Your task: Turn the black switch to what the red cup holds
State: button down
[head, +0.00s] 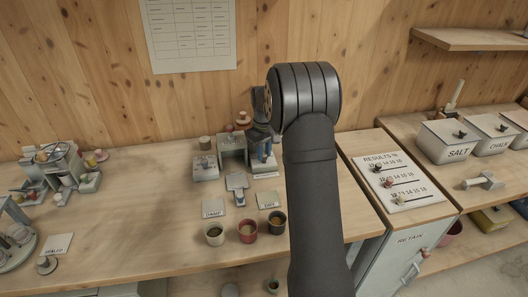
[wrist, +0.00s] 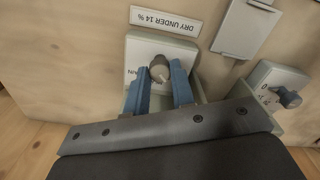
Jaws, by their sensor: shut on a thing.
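The red cup (head: 247,238) stands on the bench in the head view, between a pale cup (head: 214,240) and a dark cup (head: 281,230). It holds something brown, too small to identify. In the wrist view, my gripper (wrist: 160,76) has its blue fingers on both sides of a round dark grey knob (wrist: 159,67) with a light pointer mark. The knob is on a pale plate whose lettering is partly hidden. I take it for the black switch; its colour looks greyish here. In the head view my gripper (head: 262,152) is partly hidden by my arm.
A "DRY UNDER 14 %" card (wrist: 165,20) lies by the plate. A second box with a knob (wrist: 287,97) is close on the right in the wrist view. DAMP (head: 213,207) and DRY (head: 268,200) cards lie behind the cups. A results board (head: 395,182) is at right.

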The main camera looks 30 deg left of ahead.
aim_at(264, 155)
jog(key=shift+m, duration=0.3)
jog(key=m, duration=0.4)
jog(key=shift+m, duration=2.1)
jog(key=c, duration=1.2)
grip_release()
jog(key=shift+c, duration=0.2)
notch_tip(264, 155, up, 18)
jog(key=shift+f, duration=0.25)
